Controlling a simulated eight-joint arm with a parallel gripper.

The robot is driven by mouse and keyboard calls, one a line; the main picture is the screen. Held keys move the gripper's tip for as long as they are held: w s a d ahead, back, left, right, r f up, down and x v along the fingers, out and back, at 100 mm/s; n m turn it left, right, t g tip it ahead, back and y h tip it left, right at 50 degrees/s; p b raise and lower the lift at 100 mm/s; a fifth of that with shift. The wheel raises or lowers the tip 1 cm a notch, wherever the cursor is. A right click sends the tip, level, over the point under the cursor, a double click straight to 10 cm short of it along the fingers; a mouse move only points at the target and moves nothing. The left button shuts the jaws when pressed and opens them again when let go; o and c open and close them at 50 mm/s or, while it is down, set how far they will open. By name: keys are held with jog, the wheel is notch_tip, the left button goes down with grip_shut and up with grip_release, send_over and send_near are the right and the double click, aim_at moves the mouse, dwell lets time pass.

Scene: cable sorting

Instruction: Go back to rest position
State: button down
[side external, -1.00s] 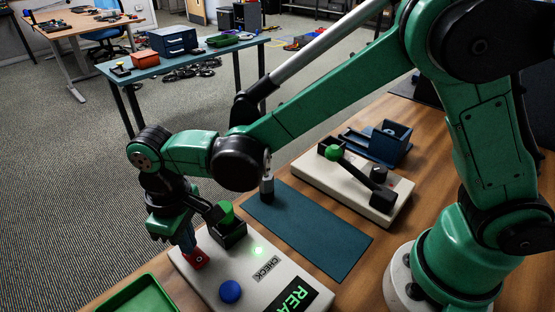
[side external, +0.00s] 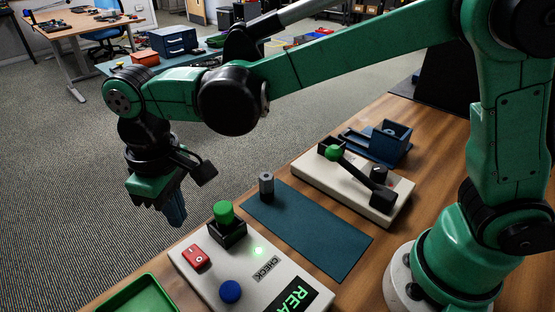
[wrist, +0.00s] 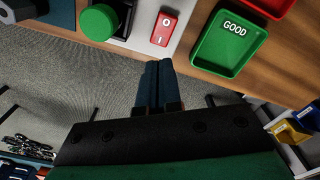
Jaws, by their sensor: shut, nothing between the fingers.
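My gripper (side external: 177,214) hangs in the air beyond the far left edge of the bench, above the floor. Its dark blue fingers are closed together with nothing between them. In the wrist view my gripper (wrist: 153,72) points toward the bench edge, near the red rocker switch. The red switch (side external: 196,256) sits on the white control panel (side external: 196,276), apart from the fingers. It also shows in the wrist view (wrist: 164,28).
The panel carries a green knob (side external: 224,212), a blue button (side external: 230,291) and a lit green lamp (side external: 258,251). A green tray (side external: 140,298) marked GOOD lies beside it. A grey cylinder (side external: 266,187) stands by the blue mat (side external: 310,230). Behind is a lever fixture (side external: 350,190).

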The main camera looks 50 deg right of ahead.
jog(key=s+d+r+m+t, duration=0.1)
jog(key=s+d+m+t, duration=0.1)
jog(key=d, duration=0.8)
jog(key=s+d+r+m+t, duration=0.2)
jog(key=s+d+m+t, duration=0.1)
jog(key=d, duration=0.7)
jog(key=shift+d+m+t, duration=0.3)
jog(key=shift+m+t, duration=0.2)
jog(key=shift+t, duration=0.6)
